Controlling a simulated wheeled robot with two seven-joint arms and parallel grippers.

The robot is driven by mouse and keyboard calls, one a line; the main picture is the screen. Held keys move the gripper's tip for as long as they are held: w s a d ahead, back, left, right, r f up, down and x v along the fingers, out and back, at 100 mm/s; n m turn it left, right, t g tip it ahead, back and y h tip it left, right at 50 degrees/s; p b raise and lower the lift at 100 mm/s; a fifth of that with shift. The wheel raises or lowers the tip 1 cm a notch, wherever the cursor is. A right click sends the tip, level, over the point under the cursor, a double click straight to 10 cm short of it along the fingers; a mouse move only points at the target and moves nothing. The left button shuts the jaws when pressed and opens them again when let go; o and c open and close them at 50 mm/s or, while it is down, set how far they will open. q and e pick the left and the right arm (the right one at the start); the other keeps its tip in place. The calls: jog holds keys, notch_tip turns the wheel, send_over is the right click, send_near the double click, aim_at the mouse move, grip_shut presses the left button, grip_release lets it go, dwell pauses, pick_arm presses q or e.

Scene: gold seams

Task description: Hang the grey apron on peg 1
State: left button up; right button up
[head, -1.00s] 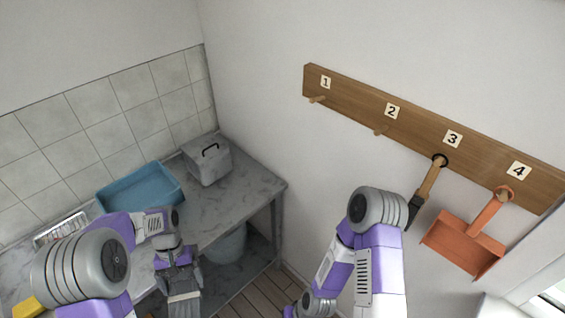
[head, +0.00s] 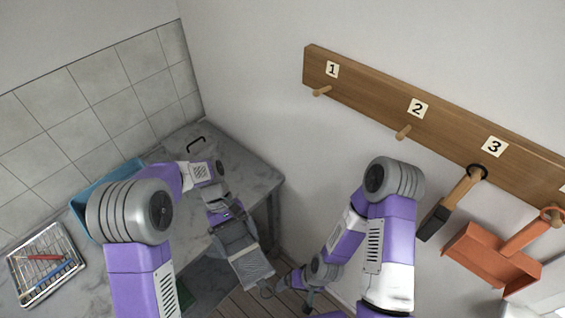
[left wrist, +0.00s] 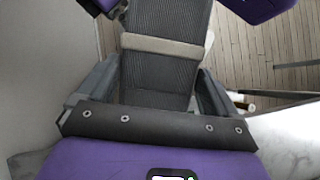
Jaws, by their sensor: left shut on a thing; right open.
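The grey apron (head: 252,268) hangs from my left gripper (head: 230,228), with a pale band and a thin loop at its lower end in the head view. In the left wrist view the dark ribbed cloth of the apron (left wrist: 168,75) lies between the fingers, crossed by a beige band. My left gripper is shut on it, in front of the counter's right end. Peg 1 (head: 321,91) is bare, under the label 1 on the wooden board, up and right of the apron. My right gripper (head: 293,283) is open and low, right of the apron.
Peg 2 (head: 402,132) is bare. A brush (head: 452,204) hangs at label 3, and an orange dustpan (head: 490,258) hangs further right.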

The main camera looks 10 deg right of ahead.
pick_arm(q)
jog(key=d+r+n+t+h+b, duration=0.2)
jog(key=d+r+n+h+b, duration=0.1)
jog(key=d+r+n+h, duration=0.85)
jog(key=w+d+r+n+t+h+b, duration=0.25)
jog(key=w+r+n+t+h, duration=0.45)
jog(key=t, duration=0.7)
jog(key=w+d+b, duration=0.1)
jog(key=w+d, duration=0.5)
jog(key=d, duration=0.2)
jog(key=shift+w+f, duration=0.25)
jog(key=shift+w, duration=0.05)
jog(key=shift+y, duration=0.25)
jog(key=o, duration=0.8)
